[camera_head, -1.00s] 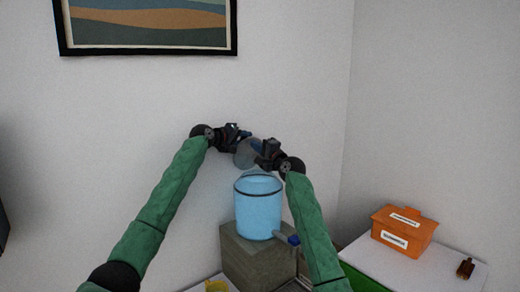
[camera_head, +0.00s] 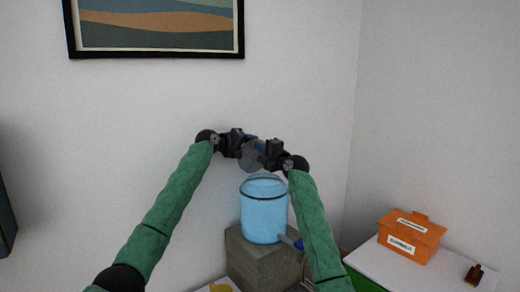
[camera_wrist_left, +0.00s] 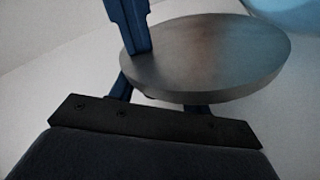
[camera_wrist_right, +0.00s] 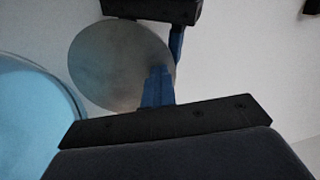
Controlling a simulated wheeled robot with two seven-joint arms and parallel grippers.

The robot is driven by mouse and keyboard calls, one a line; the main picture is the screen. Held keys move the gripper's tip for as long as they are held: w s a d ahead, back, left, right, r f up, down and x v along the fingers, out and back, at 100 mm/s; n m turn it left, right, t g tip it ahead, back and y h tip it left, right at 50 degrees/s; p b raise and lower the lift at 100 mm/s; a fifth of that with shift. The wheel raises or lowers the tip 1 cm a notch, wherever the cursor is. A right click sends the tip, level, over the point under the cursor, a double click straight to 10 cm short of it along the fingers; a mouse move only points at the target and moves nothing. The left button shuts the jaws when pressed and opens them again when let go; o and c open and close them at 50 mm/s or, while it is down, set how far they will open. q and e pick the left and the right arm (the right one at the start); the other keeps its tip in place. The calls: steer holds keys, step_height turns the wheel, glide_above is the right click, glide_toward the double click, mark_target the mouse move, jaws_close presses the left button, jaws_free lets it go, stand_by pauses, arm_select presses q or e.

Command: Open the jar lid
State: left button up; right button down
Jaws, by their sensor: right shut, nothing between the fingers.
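The jar (camera_head: 263,212) is a light blue, open-topped container standing upright on a grey block. Part of it shows in the left wrist view (camera_wrist_left: 290,12) and at the left of the right wrist view (camera_wrist_right: 35,115). The lid, a grey disc (camera_head: 251,158), is in the air above the jar, clear of its rim. It also shows in the left wrist view (camera_wrist_left: 205,55) and the right wrist view (camera_wrist_right: 110,65). My left gripper (camera_head: 243,148) holds the lid; the disc partly hides its fingers. My right gripper (camera_head: 263,152) is shut and empty beside the lid.
The grey block (camera_head: 258,262) bears the jar, and a blue tap (camera_head: 292,241) sticks out low at the jar's right. An orange box (camera_head: 410,235) and a small brown object (camera_head: 474,273) sit on a white top at right. A wall stands close behind.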

arm_select(q)
steer(key=shift+s+d+r, duration=0.1)
steer(key=shift+d+r, duration=0.05)
steer(key=shift+d, duration=0.15)
steer(key=shift+s+r, duration=0.1)
